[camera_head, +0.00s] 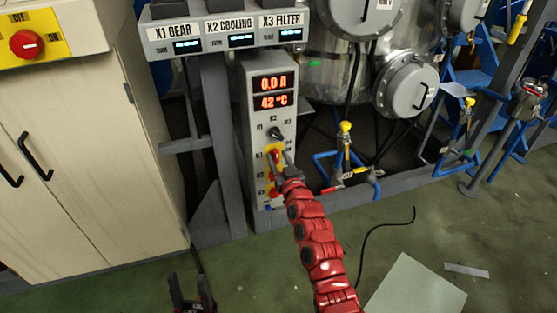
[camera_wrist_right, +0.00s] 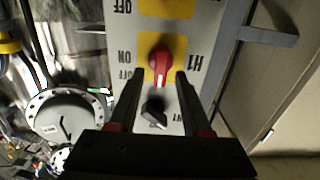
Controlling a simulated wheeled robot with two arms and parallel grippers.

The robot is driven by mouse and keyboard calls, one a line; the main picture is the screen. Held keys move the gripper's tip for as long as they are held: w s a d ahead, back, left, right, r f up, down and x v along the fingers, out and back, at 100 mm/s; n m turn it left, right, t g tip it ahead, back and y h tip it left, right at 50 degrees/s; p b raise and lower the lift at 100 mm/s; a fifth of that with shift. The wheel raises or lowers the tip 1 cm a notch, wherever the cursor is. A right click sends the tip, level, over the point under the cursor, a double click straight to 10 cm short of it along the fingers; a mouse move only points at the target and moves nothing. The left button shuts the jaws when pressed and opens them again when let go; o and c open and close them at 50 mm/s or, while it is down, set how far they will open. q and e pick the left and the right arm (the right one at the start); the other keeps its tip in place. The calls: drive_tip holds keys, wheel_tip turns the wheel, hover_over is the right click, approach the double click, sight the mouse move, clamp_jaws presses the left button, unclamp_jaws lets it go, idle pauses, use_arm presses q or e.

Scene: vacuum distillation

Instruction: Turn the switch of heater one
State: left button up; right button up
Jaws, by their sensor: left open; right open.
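The heater control panel (camera_head: 263,118) is a tall grey box with red displays reading 0.0 A and 42 °C. Heater one's switch is a red knob (camera_wrist_right: 161,62) on a yellow plate; its H1, ON and OFF labels appear upside down in the right wrist view. My right gripper (camera_wrist_right: 159,82) is open, its fingertips either side of the knob's lower edge in that view; contact cannot be told. In the head view, my right gripper (camera_head: 281,164) is at the panel front and partly covers the switches. My left gripper (camera_head: 191,293) is open and empty at the bottom edge.
A black knob (camera_wrist_right: 154,112) lies between my right fingers' outlines on the panel. Another yellow plate (camera_wrist_right: 167,7) is beyond H1. A beige cabinet (camera_head: 95,150) stands left, steel vessels (camera_head: 407,88) right. A black cable (camera_head: 375,232) lies on the green floor.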

clamp_jaws()
drive_tip(key=shift+m, duration=0.3)
drive_tip(key=shift+w+d+f+m+b, duration=0.1)
drive_tip(key=shift+d+f+m, duration=0.1)
drive_tip(key=shift+m, duration=2.65)
drive_tip(key=shift+w+d+f+m+b, duration=0.15)
drive_tip(key=shift+d+f+m, duration=0.1)
drive_tip(key=shift+m, duration=2.65)
drive_tip(key=shift+s+d+f+m+b, duration=0.1)
drive_tip(key=shift+d+f+m, duration=0.1)
drive_tip(key=shift+m, duration=2.65)
drive_tip(key=shift+a, duration=0.1)
unclamp_jaws()
